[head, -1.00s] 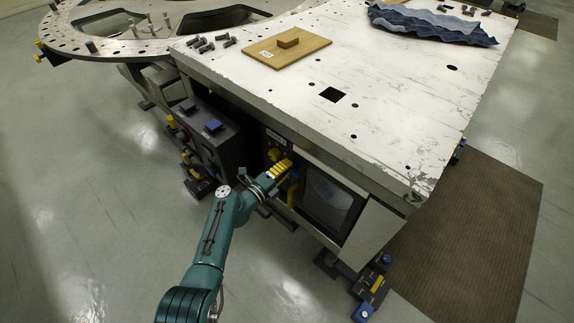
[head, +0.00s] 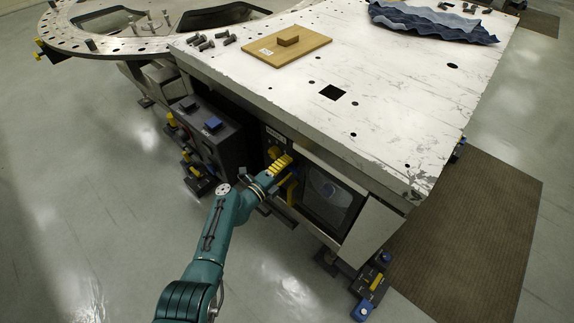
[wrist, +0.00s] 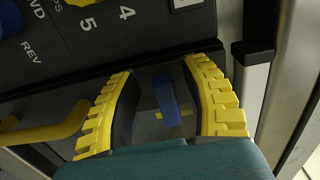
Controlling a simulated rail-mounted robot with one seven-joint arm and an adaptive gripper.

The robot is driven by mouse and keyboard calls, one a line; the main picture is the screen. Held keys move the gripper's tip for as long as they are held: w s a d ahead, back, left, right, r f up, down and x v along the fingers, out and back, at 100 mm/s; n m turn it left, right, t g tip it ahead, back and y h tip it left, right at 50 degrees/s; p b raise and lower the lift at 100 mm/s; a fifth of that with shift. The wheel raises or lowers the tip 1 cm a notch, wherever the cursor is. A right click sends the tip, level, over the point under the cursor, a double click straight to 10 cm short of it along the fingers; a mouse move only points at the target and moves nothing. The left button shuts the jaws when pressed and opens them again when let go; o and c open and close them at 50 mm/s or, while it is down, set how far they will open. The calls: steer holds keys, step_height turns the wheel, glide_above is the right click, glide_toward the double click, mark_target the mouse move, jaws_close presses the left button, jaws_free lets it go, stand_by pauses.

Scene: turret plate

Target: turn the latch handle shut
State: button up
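The latch handle, a small blue lever (wrist: 167,97), lies between my gripper's two fingers in the wrist view, with a small yellow mark beside it. My gripper (wrist: 163,75) is open around it, its yellow ribbed fingers apart and a gap visible on both sides of the lever. In the head view my gripper (head: 281,165) is at the front of the bench, at the upper left of a dark door (head: 328,192) with a window. The lever is mostly hidden behind the gripper there. A yellow bar handle (wrist: 50,132) is left of the fingers in the wrist view.
A dark control panel (wrist: 100,45) with numbers and a yellow knob is just above the fingers. A pale metal post (wrist: 250,95) stands close on the right. The white bench top (head: 400,110) overhangs the door. A dark box (head: 222,150) stands to the left.

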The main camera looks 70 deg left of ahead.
steer(key=v, duration=1.2)
stand_by(0.6)
